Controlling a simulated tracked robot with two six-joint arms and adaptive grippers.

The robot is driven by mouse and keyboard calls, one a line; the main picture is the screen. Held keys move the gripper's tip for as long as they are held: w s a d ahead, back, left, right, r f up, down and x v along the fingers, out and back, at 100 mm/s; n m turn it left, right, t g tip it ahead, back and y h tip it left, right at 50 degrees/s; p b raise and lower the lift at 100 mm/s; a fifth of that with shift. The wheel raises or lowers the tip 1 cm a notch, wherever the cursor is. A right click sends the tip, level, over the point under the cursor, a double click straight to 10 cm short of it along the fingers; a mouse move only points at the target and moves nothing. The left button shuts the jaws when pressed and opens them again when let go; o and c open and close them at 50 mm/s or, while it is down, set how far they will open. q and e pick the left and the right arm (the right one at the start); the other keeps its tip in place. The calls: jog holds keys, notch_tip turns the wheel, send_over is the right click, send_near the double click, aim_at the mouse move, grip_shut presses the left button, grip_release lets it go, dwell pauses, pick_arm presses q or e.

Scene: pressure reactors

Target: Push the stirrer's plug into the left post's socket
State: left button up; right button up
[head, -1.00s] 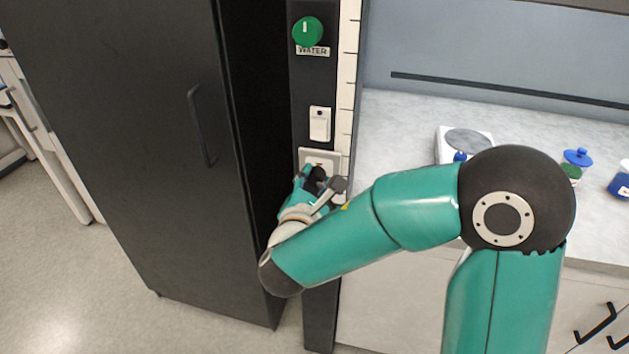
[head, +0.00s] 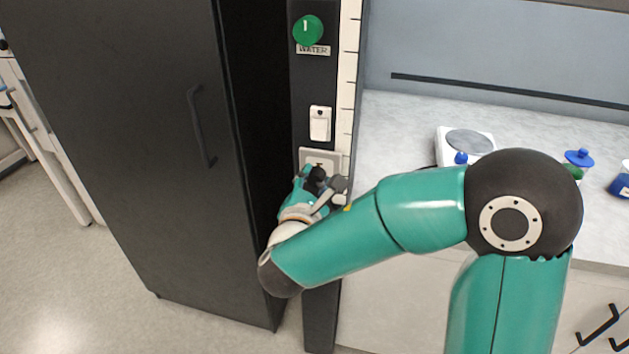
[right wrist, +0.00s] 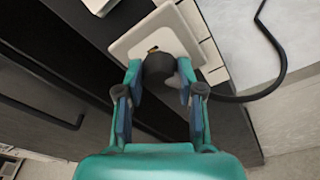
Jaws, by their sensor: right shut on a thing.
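My right gripper (head: 323,180) is at the left post (head: 312,90), just below and in front of the socket (head: 321,157). In the right wrist view its two fingers (right wrist: 160,72) are shut on the black plug (right wrist: 158,67). The plug faces the white socket plate (right wrist: 135,45), and part of the socket opening shows just above it. I cannot tell whether the plug touches the socket. Its black cable (right wrist: 262,92) curves off to the right. The stirrer (head: 468,141), white with a grey round top, stands on the bench. My left gripper is not in view.
A dark cabinet door (head: 130,120) with a handle stands left of the post. A green water knob (head: 308,30) and a white switch (head: 320,124) are above the socket. Blue-lidded vessels (head: 578,158) stand on the bench (head: 400,125) at right.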

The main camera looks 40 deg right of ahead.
jog(key=shift+b, duration=0.3)
jog(key=shift+w+d, duration=0.35)
jog(key=shift+d, duration=0.05)
dwell(0.6)
jog(key=o, duration=1.1)
jog(key=shift+o, duration=0.2)
jog(key=v, duration=1.2)
jog(key=shift+f, duration=0.2)
